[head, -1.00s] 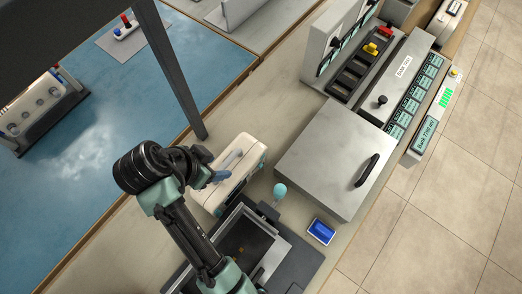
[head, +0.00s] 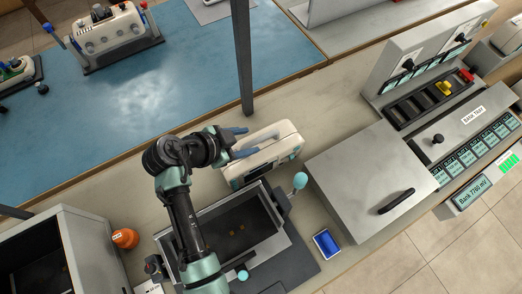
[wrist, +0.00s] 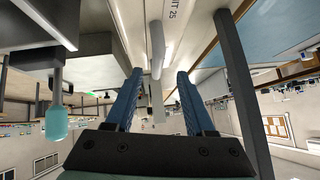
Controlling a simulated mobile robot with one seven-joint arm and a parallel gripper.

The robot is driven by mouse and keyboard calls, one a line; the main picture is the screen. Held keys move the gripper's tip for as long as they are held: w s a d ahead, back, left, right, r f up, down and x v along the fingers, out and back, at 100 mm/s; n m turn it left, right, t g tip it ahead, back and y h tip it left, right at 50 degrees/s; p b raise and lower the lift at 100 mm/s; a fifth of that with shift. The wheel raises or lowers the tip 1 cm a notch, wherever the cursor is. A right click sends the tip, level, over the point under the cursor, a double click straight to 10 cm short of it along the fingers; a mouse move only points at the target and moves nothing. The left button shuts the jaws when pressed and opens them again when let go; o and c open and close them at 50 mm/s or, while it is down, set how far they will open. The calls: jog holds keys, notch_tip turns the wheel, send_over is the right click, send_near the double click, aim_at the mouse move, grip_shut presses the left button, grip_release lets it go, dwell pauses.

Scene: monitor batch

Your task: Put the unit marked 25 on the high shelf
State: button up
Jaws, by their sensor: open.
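The cream unit (head: 264,160) with a light handle on top sits on the worktop beside the dark tray. In the wrist view, its pale casing (wrist: 190,25) shows the label end "25", and its handle (wrist: 157,50) lies ahead between the finger lines. My gripper (head: 243,141) is at the unit's left end, with its blue fingers apart and nothing held. In the wrist view my gripper (wrist: 160,73) is open around empty space; I cannot tell whether the handle is between the tips. I cannot identify the high shelf.
A dark post (head: 243,55) rises behind the unit. A knobbed lever (head: 299,181) stands close on its right, beside a grey lidded box (head: 370,170). A dark tray (head: 275,245) lies in front. A blue-screened device (head: 326,243) and an orange bottle (head: 124,238) are nearby.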

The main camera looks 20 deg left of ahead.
aim_at(258, 138)
jog(key=shift+d+p+x, duration=0.2)
jog(key=shift+p+x, duration=0.6)
jog(key=shift+x, duration=2.1)
grip_shut()
jog(key=shift+r, duration=0.2)
